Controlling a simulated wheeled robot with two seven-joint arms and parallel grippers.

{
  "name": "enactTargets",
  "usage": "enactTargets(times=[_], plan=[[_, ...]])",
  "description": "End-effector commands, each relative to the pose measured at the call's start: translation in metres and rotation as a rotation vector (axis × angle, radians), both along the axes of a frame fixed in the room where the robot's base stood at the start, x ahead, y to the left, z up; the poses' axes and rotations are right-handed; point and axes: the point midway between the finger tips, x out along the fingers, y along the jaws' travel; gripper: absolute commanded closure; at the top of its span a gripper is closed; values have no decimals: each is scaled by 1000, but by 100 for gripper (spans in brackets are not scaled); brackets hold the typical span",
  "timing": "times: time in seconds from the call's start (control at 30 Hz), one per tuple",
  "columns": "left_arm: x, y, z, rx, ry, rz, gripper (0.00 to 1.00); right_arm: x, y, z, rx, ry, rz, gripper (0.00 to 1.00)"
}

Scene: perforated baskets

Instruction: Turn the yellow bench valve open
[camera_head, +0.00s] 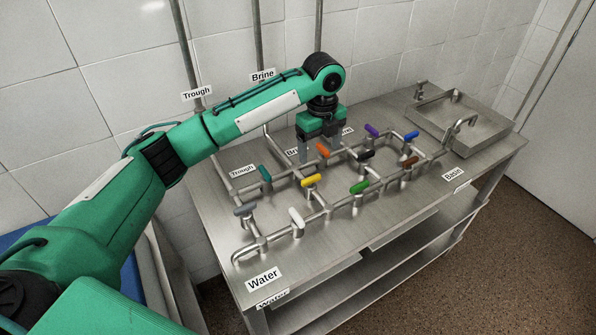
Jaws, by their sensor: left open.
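The yellow bench valve (311,181) has a short lever handle on the pipework in the middle of the steel bench. Its lever lies roughly left to right in the picture. My left gripper (320,147) points down over the back part of the pipes, above and behind the yellow valve in the picture. Its jaws are open and apart from the yellow lever. An orange lever (322,150) shows at the jaws; I cannot tell whether they touch it. My right gripper is not in view.
Several other levers stand close by: teal (265,173), grey (244,210), white (296,218), green (359,187), black (366,154), brown (409,162), purple (372,131) and blue (411,136). A sink basin (487,131) is at the right end. The bench front (350,240) is clear.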

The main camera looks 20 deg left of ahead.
Motion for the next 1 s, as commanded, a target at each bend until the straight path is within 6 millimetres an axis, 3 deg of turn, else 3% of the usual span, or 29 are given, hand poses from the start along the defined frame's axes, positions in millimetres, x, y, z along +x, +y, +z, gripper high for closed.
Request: enactTargets(times=[0.17,0.33,0.8,1.0], plan=[[10,13,22,15,5,-32,20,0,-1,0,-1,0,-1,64],[11,15,15,17,9,-36,20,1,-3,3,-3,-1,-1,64],[10,14,-77,16,10,-35,20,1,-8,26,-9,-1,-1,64],[11,14,-104,17,7,-35,20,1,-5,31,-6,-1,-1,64]])
